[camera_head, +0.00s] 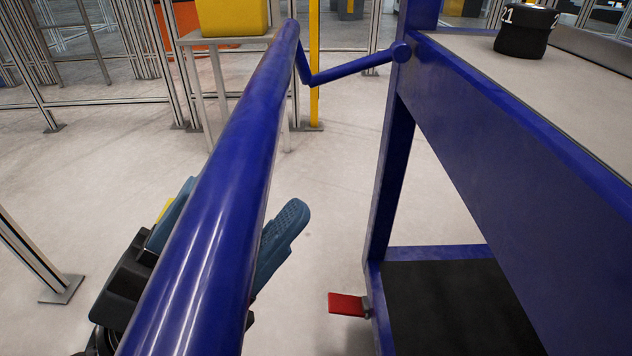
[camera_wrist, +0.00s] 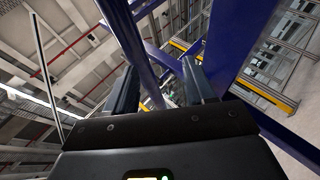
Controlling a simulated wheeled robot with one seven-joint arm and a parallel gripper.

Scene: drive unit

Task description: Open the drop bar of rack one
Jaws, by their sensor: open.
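The blue rack (camera_head: 388,180) stands at the right in the head view. Its round blue drop bar (camera_head: 215,190) runs from the lower foreground to the upper middle, joined to the rack post by a bent blue arm (camera_head: 350,70). My gripper (camera_head: 230,222) is below the bar in this view, with one finger showing on each side of it and its middle hidden behind it. In the wrist view my gripper (camera_wrist: 160,88) points upward, its two fingers apart, with a blue bar (camera_wrist: 130,45) running between and beyond them. I cannot tell whether the fingers touch the bar.
A red pedal (camera_head: 347,304) sticks out low on the rack post. A black cup-like object (camera_head: 524,36) stands on the rack's top. A yellow box (camera_head: 231,16) sits on a stand behind, before metal fencing. The floor between bar and rack is clear.

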